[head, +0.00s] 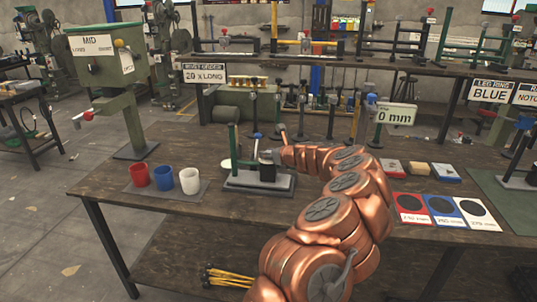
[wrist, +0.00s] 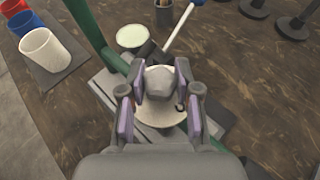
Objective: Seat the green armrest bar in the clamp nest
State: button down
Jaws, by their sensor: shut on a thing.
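The clamp nest (head: 258,181) is a grey base plate on the bench with a green upright post (head: 234,143) at its left. A pale lever with a blue tip (head: 257,136) stands behind; it also shows in the wrist view (wrist: 179,30). My gripper (head: 266,158) is low over the plate. In the wrist view my gripper (wrist: 162,125) is shut on a pale round piece (wrist: 155,117), seen between the purple-padded fingers. The green post leans across the upper left (wrist: 92,30). A small green end (wrist: 216,144) shows right of the fingers. I cannot tell which green part is the armrest bar.
Red (head: 139,175), blue (head: 163,177) and white (head: 190,181) cups stand on a mat to the left. A pale disc (wrist: 131,37) lies beside the post. Several stands and a 0 mm sign (head: 396,115) are behind. Cards with dark discs (head: 411,207) lie right.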

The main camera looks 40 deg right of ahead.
jog(key=shift+f+b, duration=0.6)
jog(key=shift+f, duration=0.2)
jog(key=c, duration=0.7)
grip_release()
jog(key=shift+c, duration=0.2)
jog(key=shift+s, duration=0.1)
jog(key=v, duration=1.2)
